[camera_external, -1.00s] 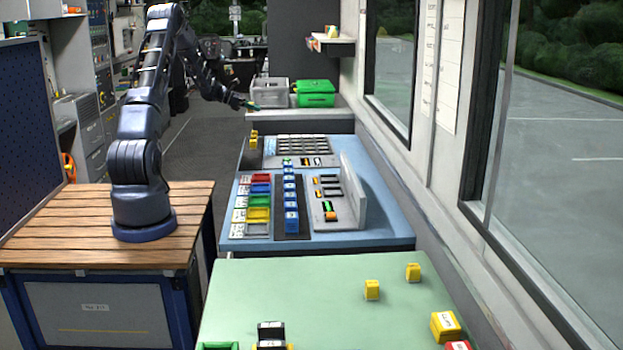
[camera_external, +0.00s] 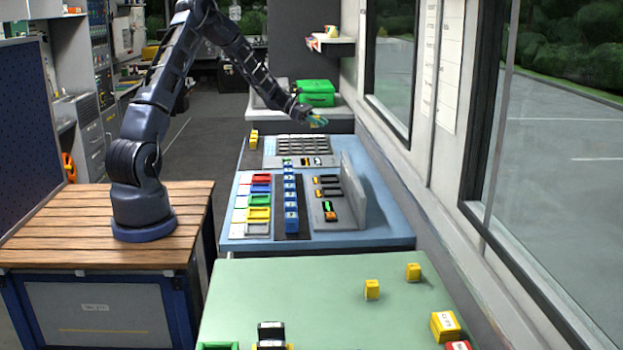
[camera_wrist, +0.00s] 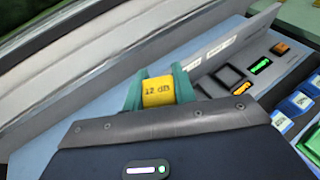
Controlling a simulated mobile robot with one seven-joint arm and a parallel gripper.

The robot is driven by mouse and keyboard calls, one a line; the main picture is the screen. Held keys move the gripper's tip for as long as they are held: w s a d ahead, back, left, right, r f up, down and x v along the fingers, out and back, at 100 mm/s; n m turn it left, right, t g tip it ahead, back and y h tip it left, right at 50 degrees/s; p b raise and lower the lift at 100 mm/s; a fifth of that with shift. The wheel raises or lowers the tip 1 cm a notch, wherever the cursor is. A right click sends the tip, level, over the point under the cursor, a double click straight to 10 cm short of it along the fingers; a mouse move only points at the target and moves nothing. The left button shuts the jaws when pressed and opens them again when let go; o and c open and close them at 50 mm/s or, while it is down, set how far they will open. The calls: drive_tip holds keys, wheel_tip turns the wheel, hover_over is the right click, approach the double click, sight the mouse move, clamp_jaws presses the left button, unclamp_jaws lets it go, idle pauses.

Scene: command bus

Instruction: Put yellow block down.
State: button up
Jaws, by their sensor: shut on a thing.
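My gripper (camera_wrist: 159,92) is shut on a yellow block (camera_wrist: 158,91) marked "12 dB", held between its green fingers in the wrist view. In the external view my gripper (camera_external: 317,121) is above the far right part of the blue console, and the block in it is too small to make out. A small yellow piece (camera_external: 254,139) stands at the console's far left corner.
The blue console (camera_external: 270,241) carries colored trays (camera_external: 259,214), a column of blue blocks (camera_external: 291,205) and a grey slotted panel (camera_external: 345,215) with an upright wall. A green case (camera_external: 316,90) is behind. The window wall runs along the right.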

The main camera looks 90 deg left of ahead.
drive_tip(key=w+d+m+g+h, duration=0.15)
drive_tip(key=w+d, duration=0.25)
drive_tip(key=d, duration=0.7)
drive_tip(key=w+d+m+g+h, duration=0.15)
drive_tip(key=w+d, duration=0.25)
drive_tip(key=d, duration=0.7)
drive_tip(key=m+g+h, duration=0.4)
drive_tip(key=m+g, duration=0.5)
drive_tip(key=m, duration=0.1)
hover_over(327, 280)
wheel_tip(327, 280, down, 20)
drive_tip(key=shift+r, duration=0.1)
drive_tip(key=o, duration=0.6)
drive_tip(key=shift+f, duration=0.2)
drive_tip(key=o, duration=0.4)
drive_tip(key=shift+r, duration=0.1)
